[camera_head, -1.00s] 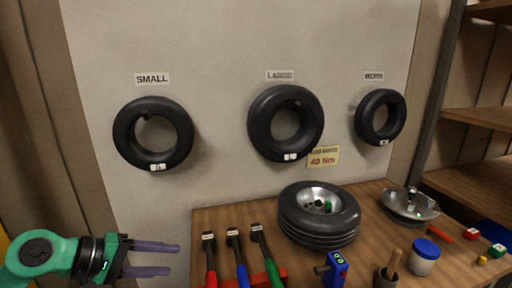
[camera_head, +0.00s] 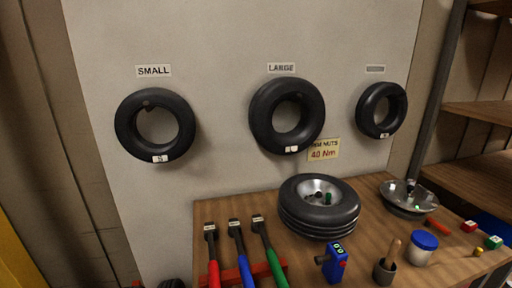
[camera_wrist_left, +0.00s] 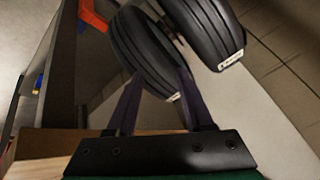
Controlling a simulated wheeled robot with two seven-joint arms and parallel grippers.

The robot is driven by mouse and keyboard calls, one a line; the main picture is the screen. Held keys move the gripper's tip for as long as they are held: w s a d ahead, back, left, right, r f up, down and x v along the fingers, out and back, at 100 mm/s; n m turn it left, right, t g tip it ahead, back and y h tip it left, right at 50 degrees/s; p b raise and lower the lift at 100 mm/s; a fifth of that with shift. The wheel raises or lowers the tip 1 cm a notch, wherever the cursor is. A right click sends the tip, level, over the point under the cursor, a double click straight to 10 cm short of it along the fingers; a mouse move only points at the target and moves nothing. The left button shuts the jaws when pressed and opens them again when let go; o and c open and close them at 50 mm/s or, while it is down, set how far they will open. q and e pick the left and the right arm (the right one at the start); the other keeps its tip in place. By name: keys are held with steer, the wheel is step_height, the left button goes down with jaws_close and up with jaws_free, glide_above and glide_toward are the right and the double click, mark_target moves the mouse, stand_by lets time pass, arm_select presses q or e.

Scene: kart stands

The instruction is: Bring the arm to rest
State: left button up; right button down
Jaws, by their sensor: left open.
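My left gripper (camera_wrist_left: 155,90) shows in the left wrist view with its two purple fingers apart. Tyres (camera_wrist_left: 150,50) show beyond and between the fingers; I cannot tell whether the fingers touch them. In the head view no left gripper shows, and my right gripper is in neither view. On the wall hang a tyre under the SMALL label (camera_head: 155,125), a tyre under the LARGE label (camera_head: 287,117) and a third tyre (camera_head: 381,110) at the right.
The wooden bench (camera_head: 215,213) holds a wheel (camera_head: 318,207), several tools with coloured handles, a blue device (camera_head: 334,263), a cup with a brush (camera_head: 386,270), a blue-lidded jar (camera_head: 422,248) and a metal dish (camera_head: 409,198). Shelves (camera_head: 480,127) stand at the right.

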arm_select(q)
steer(key=s+d+f+n+g+h, duration=0.2)
steer(key=s+d+f+n+g, duration=0.15)
steer(key=s, duration=0.25)
step_height(320, 180, down, 23)
steer(key=s+m, duration=0.1)
steer(key=s, duration=0.1)
steer(key=s+a+f+g, duration=0.1)
steer(key=s+a+f, duration=0.2)
steer(key=s+f, duration=1)
steer(key=s, duration=0.3)
steer(key=shift+s+f+g+y, duration=0.2)
steer(key=shift+f+g+y, duration=0.15)
steer(key=shift+y, duration=0.05)
steer(key=shift+a+m, duration=0.1)
steer(key=shift+m, duration=0.15)
